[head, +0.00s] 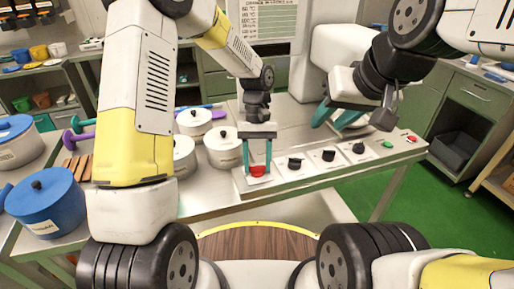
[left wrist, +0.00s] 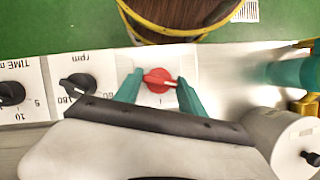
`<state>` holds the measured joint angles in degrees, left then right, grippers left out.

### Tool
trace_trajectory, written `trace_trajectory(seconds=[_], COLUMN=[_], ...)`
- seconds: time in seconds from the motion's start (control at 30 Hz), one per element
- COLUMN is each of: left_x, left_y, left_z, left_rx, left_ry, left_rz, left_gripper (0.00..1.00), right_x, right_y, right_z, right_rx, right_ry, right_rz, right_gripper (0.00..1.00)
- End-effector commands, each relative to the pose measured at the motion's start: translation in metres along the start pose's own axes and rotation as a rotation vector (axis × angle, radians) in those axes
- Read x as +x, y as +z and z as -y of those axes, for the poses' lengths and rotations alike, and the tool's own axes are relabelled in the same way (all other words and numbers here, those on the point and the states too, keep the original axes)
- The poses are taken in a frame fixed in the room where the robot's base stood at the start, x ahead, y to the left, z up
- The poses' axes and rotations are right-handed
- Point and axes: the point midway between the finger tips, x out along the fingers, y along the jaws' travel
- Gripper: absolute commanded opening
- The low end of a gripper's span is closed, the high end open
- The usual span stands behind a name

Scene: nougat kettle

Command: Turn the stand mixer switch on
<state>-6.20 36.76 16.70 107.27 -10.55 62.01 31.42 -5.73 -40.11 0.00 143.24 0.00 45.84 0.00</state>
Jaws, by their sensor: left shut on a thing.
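The red switch knob (head: 258,171) sits on a white plate at the left end of the control panel (head: 320,170). In the left wrist view the red knob (left wrist: 158,81) lies nearly crosswise, its bar pointing toward the two fingers. My left gripper (head: 257,157) points down at the panel, and its teal fingers are shut on the knob from both sides. They also show in the left wrist view (left wrist: 160,88). My right gripper (head: 338,117) is open, its teal fingers apart and empty above the steel top. A white rounded machine body (head: 335,45), apparently the mixer, stands behind it.
Black dials (head: 328,155), a green button (head: 387,144) and a red button (head: 412,139) line the panel to the right. White lidded pots (head: 222,147) stand close left of my left gripper. A blue pot (head: 47,202) is at far left.

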Motion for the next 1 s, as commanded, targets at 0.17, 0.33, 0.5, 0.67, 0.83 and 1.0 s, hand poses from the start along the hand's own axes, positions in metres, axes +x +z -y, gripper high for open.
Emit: trace_trajectory(seconds=[0.17,0.33,0.5,0.67,0.83,1.0], left_x=[-0.0005,-0.0001,-0.0001,0.0000,0.0002,0.0003], left_y=[0.0003,0.0006,0.0012,0.0017,0.0023,0.0028], left_z=[-0.0023,-0.0032,-0.0040,-0.0049,-0.0053,-0.0059], left_rx=[0.158,0.308,0.458,0.598,0.746,0.886], left_ry=[-0.066,-0.128,-0.191,-0.248,-0.310,-0.368], left_rz=[-0.001,-0.001,0.000,0.000,-0.001,-0.002], left_gripper=[0.07,0.07,0.07,0.07,0.07,0.07], right_x=[0.0000,0.0000,0.0000,0.0000,0.0000,0.0000], right_y=[0.0000,0.0000,0.0000,0.0000,0.0000,0.0000], right_z=[0.0000,0.0000,0.0000,0.0000,0.0000,0.0000], right_rx=[0.000,0.000,0.000,0.000,0.000,0.000], right_ry=[0.000,0.000,0.000,0.000,0.000,0.000], right_rz=[0.000,0.000,0.000,0.000,0.000,0.000], right_gripper=[0.36,0.36,0.36,0.36,0.36,0.36])
